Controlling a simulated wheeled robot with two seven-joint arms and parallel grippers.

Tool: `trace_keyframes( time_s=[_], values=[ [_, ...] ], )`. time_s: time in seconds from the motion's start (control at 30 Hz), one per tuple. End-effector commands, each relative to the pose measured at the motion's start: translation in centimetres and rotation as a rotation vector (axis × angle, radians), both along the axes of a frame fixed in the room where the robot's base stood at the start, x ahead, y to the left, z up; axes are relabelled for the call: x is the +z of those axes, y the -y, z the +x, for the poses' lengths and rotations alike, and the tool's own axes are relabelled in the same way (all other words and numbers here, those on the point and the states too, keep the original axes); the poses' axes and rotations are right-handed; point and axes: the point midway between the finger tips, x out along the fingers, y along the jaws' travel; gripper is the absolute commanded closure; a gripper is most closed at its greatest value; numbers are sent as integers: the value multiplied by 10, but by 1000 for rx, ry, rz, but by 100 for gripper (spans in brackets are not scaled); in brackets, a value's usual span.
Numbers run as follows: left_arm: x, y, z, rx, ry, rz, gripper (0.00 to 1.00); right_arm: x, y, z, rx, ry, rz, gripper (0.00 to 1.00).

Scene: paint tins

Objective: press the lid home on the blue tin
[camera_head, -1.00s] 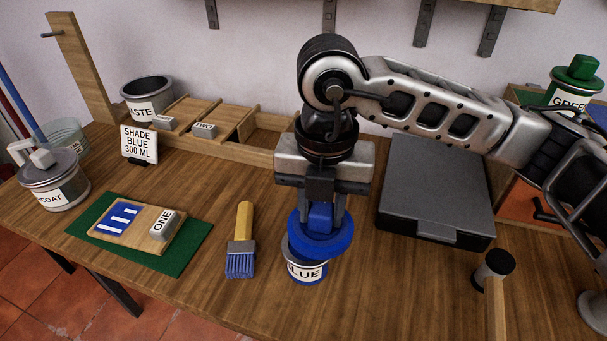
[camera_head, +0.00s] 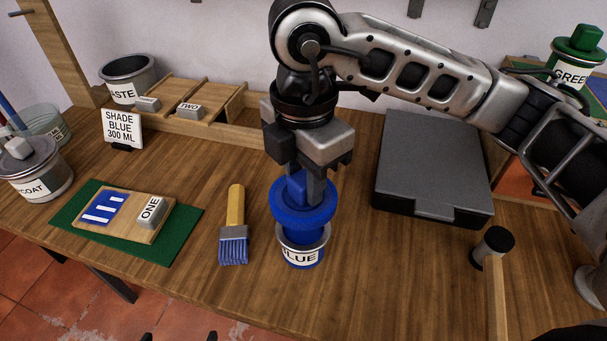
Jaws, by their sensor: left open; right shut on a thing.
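The blue tin (camera_head: 302,256), labelled BLUE, stands upright on the bench. My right gripper (camera_head: 305,190) is shut on the knob of the blue lid (camera_head: 303,213) and points down above the tin. The lid's wide flange is above the tin's rim with a gap between them. A narrower blue part shows below the flange, over the tin's mouth; I cannot tell whether it has entered. Two dark tips at the bottom edge appear to be my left gripper (camera_head: 179,337), open and empty, mostly out of frame.
A brush (camera_head: 234,230) lies left of the tin. A green mat (camera_head: 180,245) holds a board and the block ONE. A dark case (camera_head: 435,165) lies to the right, with a black-headed mallet (camera_head: 493,245) in front. A sign (camera_head: 122,130) stands behind.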

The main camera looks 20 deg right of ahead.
Motion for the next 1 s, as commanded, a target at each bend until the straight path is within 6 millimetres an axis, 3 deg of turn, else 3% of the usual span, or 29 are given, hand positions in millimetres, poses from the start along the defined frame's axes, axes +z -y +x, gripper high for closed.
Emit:
trace_keyframes(
  time_s=[0.4, 1.0],
  values=[
    [-15, 7, 3, 13, 26, -62, 0, -43, 0, 0, 1, -1, 1, 86],
    [-11, 9, 4, 19, 37, -87, 0, -52, 0, 0, 1, 0, 1, 86]
  ],
)
